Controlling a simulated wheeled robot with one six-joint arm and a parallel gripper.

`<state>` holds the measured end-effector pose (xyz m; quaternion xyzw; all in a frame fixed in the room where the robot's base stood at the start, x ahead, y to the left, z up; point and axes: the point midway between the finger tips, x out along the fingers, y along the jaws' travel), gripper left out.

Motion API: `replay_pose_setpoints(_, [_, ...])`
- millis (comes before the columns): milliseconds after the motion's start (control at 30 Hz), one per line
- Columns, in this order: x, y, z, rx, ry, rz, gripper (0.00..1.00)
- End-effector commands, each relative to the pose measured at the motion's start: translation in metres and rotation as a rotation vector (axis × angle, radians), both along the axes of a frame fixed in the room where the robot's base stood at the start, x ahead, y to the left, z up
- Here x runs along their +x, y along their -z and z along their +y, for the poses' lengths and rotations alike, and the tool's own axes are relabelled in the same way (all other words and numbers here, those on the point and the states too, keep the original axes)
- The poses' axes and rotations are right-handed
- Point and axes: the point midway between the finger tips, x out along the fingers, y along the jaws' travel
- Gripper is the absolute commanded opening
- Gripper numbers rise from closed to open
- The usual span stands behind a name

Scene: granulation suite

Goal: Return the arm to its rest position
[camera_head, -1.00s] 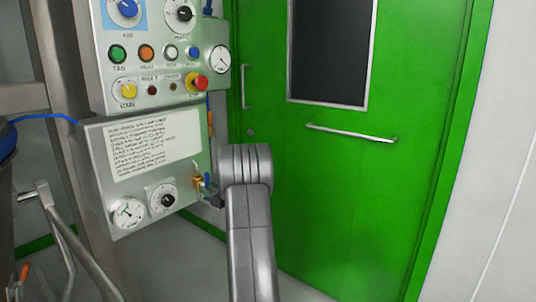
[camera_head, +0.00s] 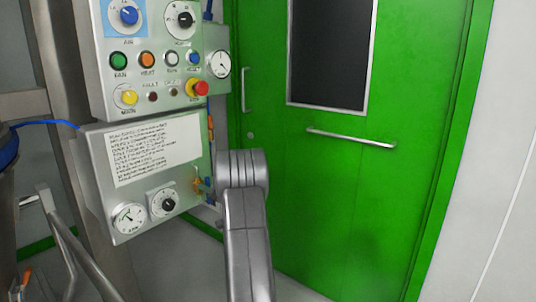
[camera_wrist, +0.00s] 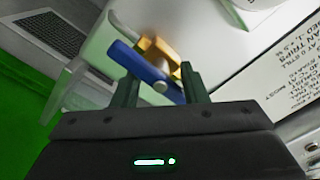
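My gripper (camera_wrist: 160,82) shows in the wrist view with its two dark fingers spread apart. A brass valve (camera_wrist: 155,52) with a blue lever (camera_wrist: 146,72) lies just beyond and between the fingertips. The lever runs slantwise across the gap, its lower end close to the right finger. I cannot tell whether a finger touches it. In the head view the brass valve (camera_head: 197,185) sits at the right side of the lower panel box, with my grey arm just right of it. My gripper is hidden there behind the arm.
The control panel (camera_head: 160,70) with knobs and buttons, including a red one (camera_head: 201,88), is close on the left above the lower box (camera_head: 100,165). A green door (camera_head: 340,210) with a handle bar (camera_head: 350,138) stands behind. Metal tubing (camera_head: 75,245) is at lower left.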

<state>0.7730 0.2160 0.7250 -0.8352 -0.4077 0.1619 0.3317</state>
Motion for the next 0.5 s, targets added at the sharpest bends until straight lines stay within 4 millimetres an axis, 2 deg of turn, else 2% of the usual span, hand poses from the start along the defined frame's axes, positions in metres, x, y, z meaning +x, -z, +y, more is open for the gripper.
replay_pose_setpoints(200, [0.0001,0.0001,-0.0002,0.065,0.000,0.083,0.40])
replay_pose_setpoints(500, [0.0004,-0.0005,-0.0005,0.084,0.001,0.107,0.40])
